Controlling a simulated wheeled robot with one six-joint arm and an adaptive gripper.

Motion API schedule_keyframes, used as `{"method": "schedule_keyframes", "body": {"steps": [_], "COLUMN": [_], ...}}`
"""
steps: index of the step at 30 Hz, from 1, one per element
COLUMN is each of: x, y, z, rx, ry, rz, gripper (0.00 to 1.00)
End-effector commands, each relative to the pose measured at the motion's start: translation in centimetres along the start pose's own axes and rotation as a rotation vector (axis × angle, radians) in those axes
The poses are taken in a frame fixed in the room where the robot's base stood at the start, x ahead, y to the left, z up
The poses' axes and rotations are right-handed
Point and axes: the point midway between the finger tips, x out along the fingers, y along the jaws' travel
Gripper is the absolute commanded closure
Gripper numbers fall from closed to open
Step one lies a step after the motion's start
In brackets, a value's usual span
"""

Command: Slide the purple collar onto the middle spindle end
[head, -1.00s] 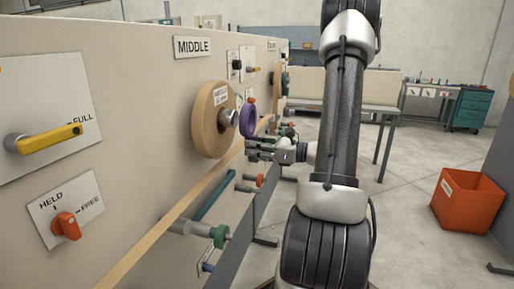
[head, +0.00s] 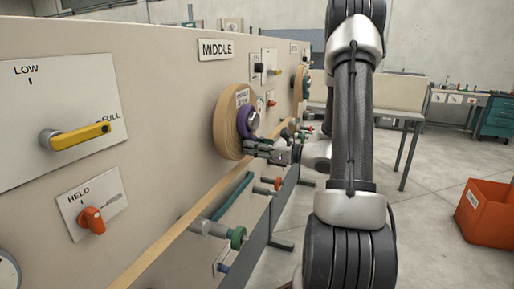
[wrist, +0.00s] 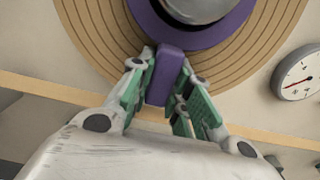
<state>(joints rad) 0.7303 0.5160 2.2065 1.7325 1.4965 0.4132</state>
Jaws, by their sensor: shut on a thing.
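The purple collar (head: 243,121) is a ring with a short tab. It sits around the grey metal spindle end (head: 254,119), close against the face of the wooden disc (head: 228,140) under the MIDDLE sign (head: 215,49). In the wrist view the collar (wrist: 160,32) curves around the spindle end (wrist: 197,8), with the wooden disc (wrist: 90,30) behind. My gripper (head: 254,146) is below the spindle end, and in the wrist view its green-padded fingers (wrist: 164,85) are shut on the collar's purple tab. The top of the collar is cut off in the wrist view.
A yellow lever (head: 80,136) and an orange HELD/FREE knob (head: 92,220) are on the panel at left. A wooden rail (head: 180,236) and a green-ended rod (head: 237,238) are below the disc. An orange bin (head: 487,213) stands on the floor at right.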

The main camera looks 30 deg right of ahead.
Motion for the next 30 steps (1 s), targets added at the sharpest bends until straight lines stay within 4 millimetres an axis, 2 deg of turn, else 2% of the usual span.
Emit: {"method": "schedule_keyframes", "body": {"steps": [10,11,14,15,21,25,30], "x": [0.16,0.16,0.16,0.16,0.15,0.15,0.15], "y": [-0.01,-0.01,-0.01,-0.01,0.0,0.01,0.01], "z": [-0.11,-0.11,-0.12,-0.12,-0.13,-0.16,-0.15], "rx": [0.0,0.0,0.0,0.0,0.0,0.0,0.0], "ry": [-0.001,-0.001,-0.001,-0.001,0.0,0.0,0.0], "rz": [0.0,0.0,0.0,0.0,0.0,0.0,0.0], "gripper": [1.0,0.77,0.59,0.56,0.56,0.34,0.34]}}
